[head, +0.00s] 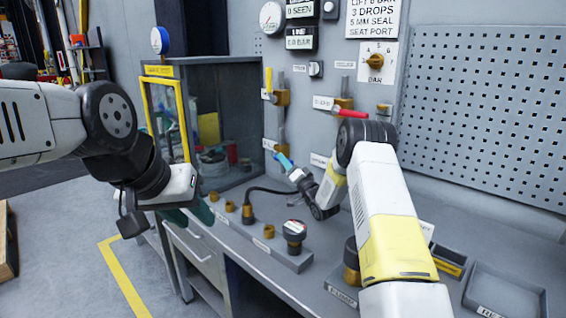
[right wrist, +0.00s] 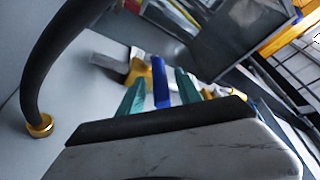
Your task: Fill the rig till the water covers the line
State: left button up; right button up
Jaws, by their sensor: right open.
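The rig's wall panel carries a yellow-handled valve (head: 268,80), a red-handled valve (head: 350,113) and a blue handle (head: 283,159) low down. My right gripper (head: 291,168) is at the blue handle. In the right wrist view, the blue handle (right wrist: 160,82) stands between the two teal fingers of my right gripper (right wrist: 160,94), which are apart; contact cannot be told. A glass-fronted cabinet (head: 215,75) with a yellow-framed door stands left of the valves. My left gripper (head: 190,212) hangs in front of the bench, its finger gap unclear. I cannot make out water or a fill line.
A black hose (head: 275,189) with a brass end rises from the bench. A grey tray (head: 505,290) lies at the right. A perforated board (head: 485,110) covers the right wall.

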jog(key=shift+w+a+r, duration=0.1)
jog(key=shift+w+a, duration=0.15)
jog(key=shift+w, duration=0.2)
jog(key=shift+c, duration=0.4)
grip_shut()
dwell(0.8)
